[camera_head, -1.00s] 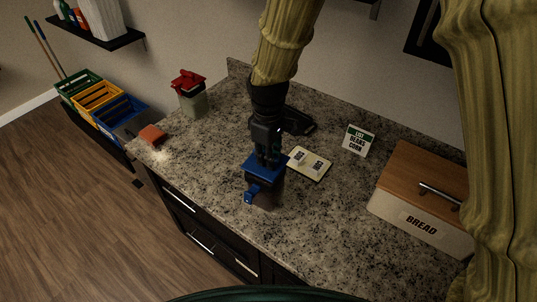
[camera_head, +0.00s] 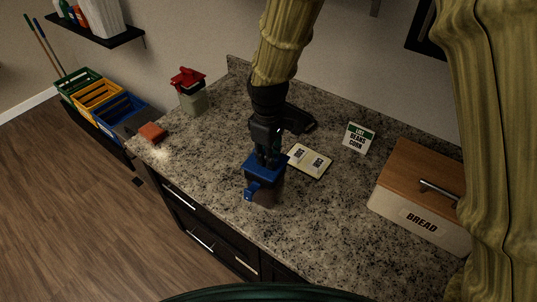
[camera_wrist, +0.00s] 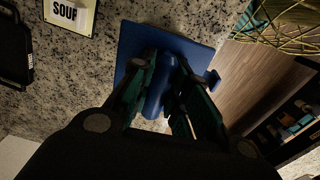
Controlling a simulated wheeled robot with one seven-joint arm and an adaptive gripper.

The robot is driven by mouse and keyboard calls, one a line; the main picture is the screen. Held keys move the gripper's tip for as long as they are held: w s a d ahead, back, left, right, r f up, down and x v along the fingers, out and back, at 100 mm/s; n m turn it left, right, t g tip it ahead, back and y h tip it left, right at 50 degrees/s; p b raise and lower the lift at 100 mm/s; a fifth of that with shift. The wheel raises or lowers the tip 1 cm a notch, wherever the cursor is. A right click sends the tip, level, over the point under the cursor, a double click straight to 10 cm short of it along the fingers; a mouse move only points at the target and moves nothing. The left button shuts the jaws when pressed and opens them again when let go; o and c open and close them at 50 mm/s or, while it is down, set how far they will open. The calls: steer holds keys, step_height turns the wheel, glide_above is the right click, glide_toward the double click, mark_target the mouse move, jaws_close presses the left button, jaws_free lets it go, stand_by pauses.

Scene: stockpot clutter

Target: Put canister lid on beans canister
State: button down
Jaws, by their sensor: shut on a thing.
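My gripper (camera_head: 266,158) is shut on the upright blue grip of the canister lid (camera_head: 280,161). The lid is a blue square plate and also shows in the wrist view (camera_wrist: 134,42), with the grip between the fingers and a small tab at its right edge. The brownish canister (camera_head: 266,199) stands on the counter directly under the lid, with blue at its front left side. The lid is at the canister's top; I cannot tell whether it is fully seated. In the wrist view the lid hides the canister.
A grey-green container with a red top (camera_head: 190,90) and an orange-red block (camera_head: 152,133) are at the back left. A label card (camera_head: 309,161) lies behind the canister, near a small sign (camera_head: 358,138). A bread box (camera_head: 421,200) stands right. The front counter (camera_head: 325,230) is clear.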

steer(key=shift+f, duration=0.2)
steer(key=c, duration=1.3)
jaws_free()
steer(key=shift+r, duration=0.1)
step_height(320, 180, up, 11)
steer(key=shift+f, duration=0.1)
steer(key=shift+r, duration=0.45)
